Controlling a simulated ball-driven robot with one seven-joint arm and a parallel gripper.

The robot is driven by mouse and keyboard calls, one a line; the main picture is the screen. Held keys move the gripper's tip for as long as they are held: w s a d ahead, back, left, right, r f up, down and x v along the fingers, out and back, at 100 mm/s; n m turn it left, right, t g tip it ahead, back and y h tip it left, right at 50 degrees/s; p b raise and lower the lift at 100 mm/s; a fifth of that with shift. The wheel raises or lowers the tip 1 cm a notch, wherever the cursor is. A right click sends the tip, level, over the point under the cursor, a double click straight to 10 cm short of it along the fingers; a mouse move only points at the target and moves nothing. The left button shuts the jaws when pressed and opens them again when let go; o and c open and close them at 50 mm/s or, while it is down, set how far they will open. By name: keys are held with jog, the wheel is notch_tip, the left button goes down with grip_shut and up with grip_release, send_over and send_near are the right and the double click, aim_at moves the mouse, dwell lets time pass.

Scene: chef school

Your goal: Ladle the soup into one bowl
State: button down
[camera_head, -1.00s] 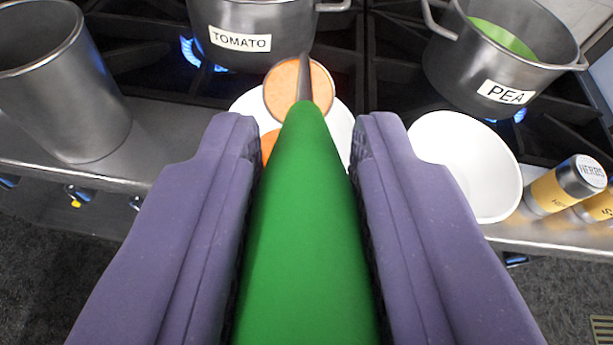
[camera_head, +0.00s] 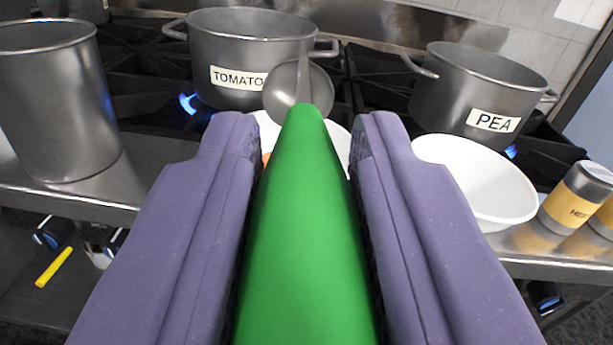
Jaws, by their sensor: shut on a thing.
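My gripper (camera_head: 308,150) is shut on the green handle of the ladle (camera_head: 305,220). The ladle's grey bowl (camera_head: 312,88) shows beyond the handle, in front of the pot labelled TOMATO (camera_head: 245,40); I see no soup in it from here. A white bowl (camera_head: 340,141) lies behind the gripper and handle, mostly hidden, with a bit of orange at its left. A second white bowl (camera_head: 480,185) stands at right and looks empty. The pot labelled PEA (camera_head: 480,92) stands behind it. The insides of both pots are hidden.
A tall metal container (camera_head: 60,110) stands on the steel ledge at left. Spice jars (camera_head: 580,195) stand at the right end. Blue flames burn under the pots. Stove knobs line the front, and a yellow stick-like thing (camera_head: 55,267) shows below them at left.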

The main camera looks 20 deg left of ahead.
jog(key=shift+s+d+f+b, duration=0.15)
jog(key=shift+s+f+b, duration=0.1)
jog(key=shift+f+b, duration=0.5)
notch_tip(320, 180, down, 2)
jog(key=t+b, duration=0.1)
jog(key=b, duration=0.2)
jog(key=shift+w+y+b, duration=0.1)
jog(key=shift+y+b, duration=0.2)
jog(key=shift+b, duration=0.05)
notch_tip(320, 180, down, 11)
jog(key=t+y, duration=0.2)
jog(key=t, duration=0.4)
jog(key=shift+w+a+b, duration=0.2)
jog(key=shift+w+b, duration=0.1)
jog(key=shift+b, duration=0.05)
